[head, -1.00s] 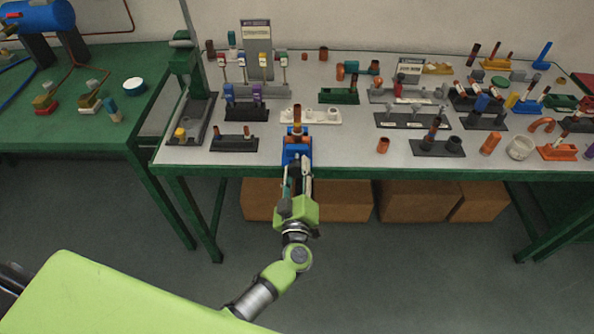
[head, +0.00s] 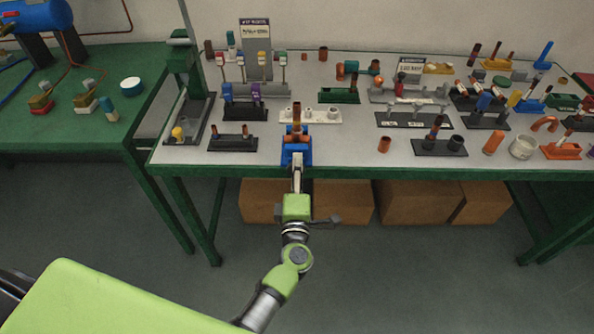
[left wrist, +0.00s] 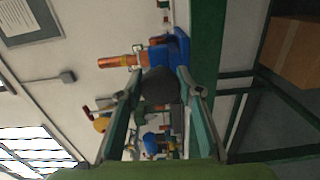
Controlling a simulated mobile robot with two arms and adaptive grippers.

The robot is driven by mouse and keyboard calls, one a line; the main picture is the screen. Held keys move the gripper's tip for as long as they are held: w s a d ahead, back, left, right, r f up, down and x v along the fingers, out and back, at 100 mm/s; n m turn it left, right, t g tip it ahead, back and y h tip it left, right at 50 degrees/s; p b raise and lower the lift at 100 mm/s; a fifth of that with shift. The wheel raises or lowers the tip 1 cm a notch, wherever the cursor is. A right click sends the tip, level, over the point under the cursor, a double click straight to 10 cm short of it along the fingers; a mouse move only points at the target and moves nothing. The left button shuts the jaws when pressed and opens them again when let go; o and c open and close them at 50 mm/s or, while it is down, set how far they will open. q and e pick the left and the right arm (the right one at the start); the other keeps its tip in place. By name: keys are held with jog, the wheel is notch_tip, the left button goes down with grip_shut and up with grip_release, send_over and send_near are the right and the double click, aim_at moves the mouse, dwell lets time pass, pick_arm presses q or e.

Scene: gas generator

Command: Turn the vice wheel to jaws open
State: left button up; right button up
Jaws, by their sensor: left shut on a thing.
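The blue vice (head: 297,156) is at the front edge of the right workbench. An upright copper-coloured pipe (head: 297,115) stands at its jaws; in the left wrist view the pipe (left wrist: 113,62) lies sideways beside the blue vice body (left wrist: 178,45). The dark round vice wheel (left wrist: 160,90) sits between the two fingers of my left gripper (head: 297,172), which is shut on it from the front. In the head view the gripper hides the wheel. The gap between the jaws is too small to judge. My right gripper is not in view.
The grey bench top (head: 350,148) carries several holders with pipes and fittings behind and right of the vice. A white holder (head: 310,115) stands just behind it. Cardboard boxes (head: 343,200) lie under the bench. The floor in front is clear.

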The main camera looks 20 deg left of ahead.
pick_arm(q)
jog(key=shift+n, duration=0.4)
jog(key=o, duration=1.1)
jog(key=v, duration=1.2)
